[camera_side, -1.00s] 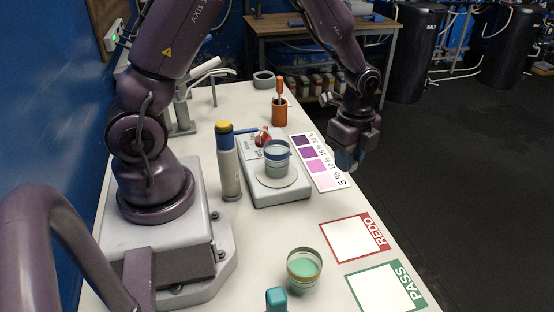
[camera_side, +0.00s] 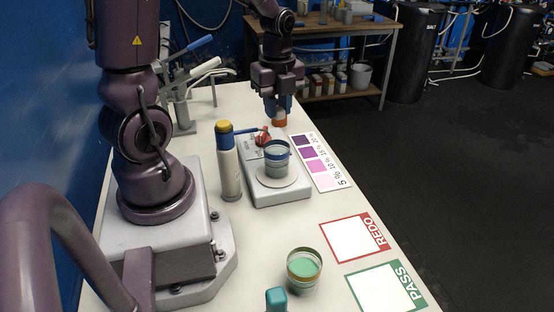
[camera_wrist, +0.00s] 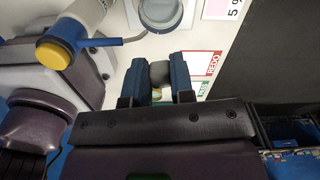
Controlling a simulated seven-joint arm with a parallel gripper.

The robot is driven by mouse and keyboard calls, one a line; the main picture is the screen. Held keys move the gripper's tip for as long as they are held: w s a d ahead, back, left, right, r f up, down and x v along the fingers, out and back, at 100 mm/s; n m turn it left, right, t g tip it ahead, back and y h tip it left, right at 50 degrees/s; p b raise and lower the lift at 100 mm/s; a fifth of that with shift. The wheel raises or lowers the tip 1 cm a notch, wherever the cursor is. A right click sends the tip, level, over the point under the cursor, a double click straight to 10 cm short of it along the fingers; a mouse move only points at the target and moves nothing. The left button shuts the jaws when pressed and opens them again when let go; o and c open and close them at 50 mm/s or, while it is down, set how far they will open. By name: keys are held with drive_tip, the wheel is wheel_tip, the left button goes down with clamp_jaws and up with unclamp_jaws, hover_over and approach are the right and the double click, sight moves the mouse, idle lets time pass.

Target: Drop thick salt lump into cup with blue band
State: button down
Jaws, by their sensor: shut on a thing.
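The cup with the blue band (camera_side: 277,160) stands upright on the pale round plate of a grey device; clear liquid seems to be in it. Part of it shows at the top edge of the wrist view (camera_wrist: 160,14). My gripper (camera_side: 279,108) is above the table, behind the cup and the device. In the wrist view my blue fingers (camera_wrist: 159,75) are shut on a grey salt lump (camera_wrist: 158,72).
A yellow-capped grey cylinder (camera_side: 229,165) stands left of the grey device (camera_side: 282,196). A tan-banded cup with green contents (camera_side: 303,270) stands in front. The colour chart (camera_side: 318,164), REDO card (camera_side: 352,240) and PASS card (camera_side: 383,288) lie right.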

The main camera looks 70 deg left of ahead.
drive_tip(key=shift+f, duration=1.9)
drive_tip(key=c, duration=0.9)
unclamp_jaws()
wheel_tip(320, 180, up, 13)
